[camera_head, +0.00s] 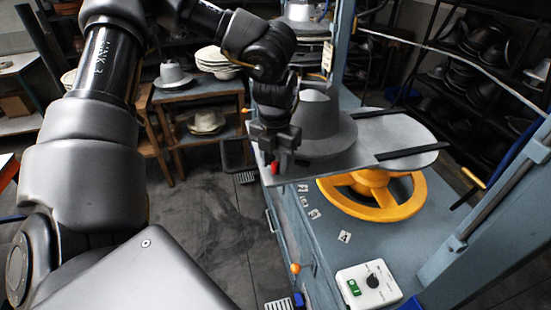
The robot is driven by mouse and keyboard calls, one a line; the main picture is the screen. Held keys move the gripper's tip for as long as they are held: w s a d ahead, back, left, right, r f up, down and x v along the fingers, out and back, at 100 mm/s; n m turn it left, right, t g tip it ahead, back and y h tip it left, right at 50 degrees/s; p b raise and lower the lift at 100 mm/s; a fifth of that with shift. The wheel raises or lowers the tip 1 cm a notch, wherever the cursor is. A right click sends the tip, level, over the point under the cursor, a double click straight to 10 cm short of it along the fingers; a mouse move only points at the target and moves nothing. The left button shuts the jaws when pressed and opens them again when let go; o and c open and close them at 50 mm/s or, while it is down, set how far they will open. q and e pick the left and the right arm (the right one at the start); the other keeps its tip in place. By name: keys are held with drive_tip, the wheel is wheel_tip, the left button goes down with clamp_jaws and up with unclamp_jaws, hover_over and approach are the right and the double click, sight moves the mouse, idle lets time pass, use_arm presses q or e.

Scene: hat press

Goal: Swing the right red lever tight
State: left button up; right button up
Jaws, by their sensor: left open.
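A small red lever (275,168) shows at the front left edge of the grey metal plate (368,139) of the press. Only a small part of it is visible, just below and between my gripper's fingers. My left gripper (274,154) points down over it, open, with its fingers close around or just above the red part; I cannot tell whether they touch it. A grey felt hat (318,126) sits on the plate right beside the gripper. No second red lever can be made out. My right gripper is not in view.
A yellow handwheel (395,207) lies under the plate. A white control box (368,288) stands on the blue press table (322,246). A blue upright (341,45) rises behind the hat. An orange-knobbed stick (295,268) is at the table's front. Hat shelves (480,125) stand behind.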

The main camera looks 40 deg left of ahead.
use_arm(q)
drive_tip(key=shift+f, duration=0.35)
drive_tip(key=shift+c, duration=0.2)
clamp_jaws()
